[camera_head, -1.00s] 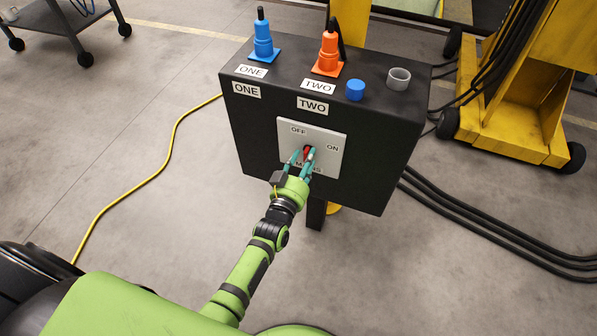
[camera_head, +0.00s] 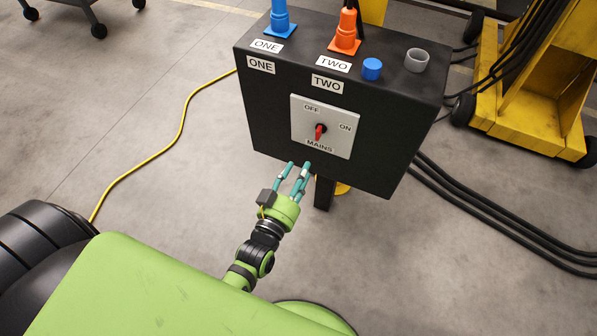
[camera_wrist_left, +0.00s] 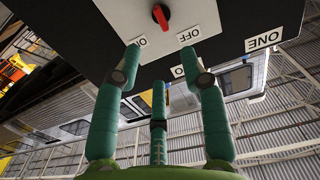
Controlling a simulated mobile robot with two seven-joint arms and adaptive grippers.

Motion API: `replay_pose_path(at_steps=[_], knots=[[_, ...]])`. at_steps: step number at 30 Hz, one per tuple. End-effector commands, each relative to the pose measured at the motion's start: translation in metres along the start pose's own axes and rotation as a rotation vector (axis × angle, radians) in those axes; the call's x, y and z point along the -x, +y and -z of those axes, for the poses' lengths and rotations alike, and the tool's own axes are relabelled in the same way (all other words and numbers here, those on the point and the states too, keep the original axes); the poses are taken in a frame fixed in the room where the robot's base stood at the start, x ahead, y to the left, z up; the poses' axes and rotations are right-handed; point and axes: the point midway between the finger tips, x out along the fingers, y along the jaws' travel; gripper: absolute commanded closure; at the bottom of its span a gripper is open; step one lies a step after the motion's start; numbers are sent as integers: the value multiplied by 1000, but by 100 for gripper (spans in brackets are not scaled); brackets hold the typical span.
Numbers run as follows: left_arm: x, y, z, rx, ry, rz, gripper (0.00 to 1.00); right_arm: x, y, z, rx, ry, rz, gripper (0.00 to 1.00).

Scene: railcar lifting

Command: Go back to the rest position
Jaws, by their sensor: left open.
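My left gripper (camera_head: 299,168) is green with teal fingers. It is open and empty, in front of and below the switch plate, apart from it. In the left wrist view its spread fingers (camera_wrist_left: 161,58) have nothing between them. The red switch handle (camera_head: 320,132) sits on the light grey MAINS plate (camera_head: 338,143), with OFF above it and ON to its right. It runs roughly up and down in the head view; I cannot tell which end is its pointer. It also shows in the left wrist view (camera_wrist_left: 161,16). My right gripper is not in view.
The plate is on a black box (camera_head: 270,115) on a post. On its top are a blue connector (camera_head: 280,20), an orange connector (camera_head: 346,32), a blue cap (camera_head: 372,69) and a grey socket (camera_head: 416,60). A yellow cable (camera_head: 182,125) lies left; black cables (camera_head: 500,219) lie right.

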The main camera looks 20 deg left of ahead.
Motion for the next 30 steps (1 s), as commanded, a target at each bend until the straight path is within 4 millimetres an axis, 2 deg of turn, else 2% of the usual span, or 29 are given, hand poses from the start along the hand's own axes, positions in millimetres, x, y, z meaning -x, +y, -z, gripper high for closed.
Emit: replay_pose_path(at_steps=[8,11,14,17,18,20,21,23,24,26,27,30], knots=[[0,0,-1,0,-2,0,57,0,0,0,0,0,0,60],[2,2,-16,-2,-40,-9,57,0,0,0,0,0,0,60],[11,7,-56,-5,-145,-31,57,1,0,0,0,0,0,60],[32,12,-119,-15,-316,-65,57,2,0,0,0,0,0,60],[46,14,-147,-21,-395,-79,57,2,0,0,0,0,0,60],[69,14,-188,-30,-517,-96,57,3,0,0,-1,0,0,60],[86,13,-213,-36,-596,-106,57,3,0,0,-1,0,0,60],[116,10,-248,-49,-717,-120,57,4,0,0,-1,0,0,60],[138,6,-270,-58,-797,-126,57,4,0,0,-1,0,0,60],[172,0,-300,-71,-917,-133,57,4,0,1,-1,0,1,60],[196,-6,-317,-82,-995,-136,57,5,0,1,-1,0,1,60],[256,-22,-350,-109,-1176,-138,57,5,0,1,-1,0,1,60]])
